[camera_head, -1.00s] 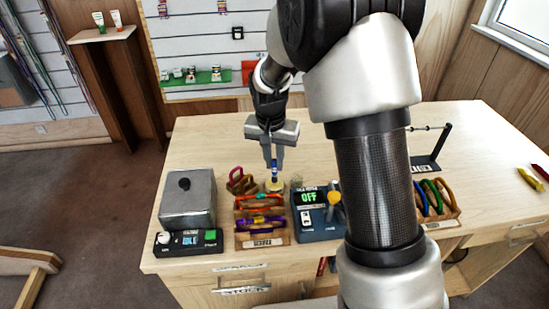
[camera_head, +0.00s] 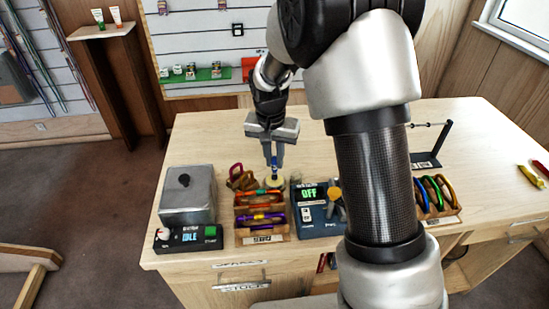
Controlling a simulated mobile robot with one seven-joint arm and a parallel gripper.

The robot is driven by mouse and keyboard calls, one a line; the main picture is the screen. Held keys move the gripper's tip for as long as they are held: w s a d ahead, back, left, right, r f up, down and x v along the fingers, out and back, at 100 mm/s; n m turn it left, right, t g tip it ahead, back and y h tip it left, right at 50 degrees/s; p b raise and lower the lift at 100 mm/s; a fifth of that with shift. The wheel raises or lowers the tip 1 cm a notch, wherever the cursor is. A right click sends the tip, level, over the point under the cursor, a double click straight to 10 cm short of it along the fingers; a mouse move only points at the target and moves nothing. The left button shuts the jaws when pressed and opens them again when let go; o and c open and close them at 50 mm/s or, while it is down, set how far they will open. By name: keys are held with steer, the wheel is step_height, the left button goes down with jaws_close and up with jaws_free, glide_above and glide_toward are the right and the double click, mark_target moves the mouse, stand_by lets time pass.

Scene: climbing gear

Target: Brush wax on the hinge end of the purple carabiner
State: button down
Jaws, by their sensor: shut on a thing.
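My gripper (camera_head: 273,160) points down over the back of the workbench and is shut on a small blue brush (camera_head: 274,171). The brush is upright, with its lower end at a small round yellowish wax pot (camera_head: 275,184); I cannot tell whether its tip touches the wax. The purple carabiner (camera_head: 262,221) lies in the front part of a wooden rack labelled service (camera_head: 264,239), in front of the pot and below my gripper. Its hinge end is too small to make out. A red-orange carabiner (camera_head: 262,197) lies behind it in the same rack.
A blue unit reading OFF (camera_head: 316,224) stands close on the right. A brown holder with a dark red loop (camera_head: 240,177) is behind the rack. My arm hides part of the bench.

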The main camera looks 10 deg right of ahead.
steer(key=shift+f+b, duration=0.35)
steer(key=shift+f, duration=0.15)
stand_by(1.2)
steer(key=shift+r+p, duration=2.3)
steer(key=shift+r, duration=1.3)
steer(key=shift+s+f, duration=0.1)
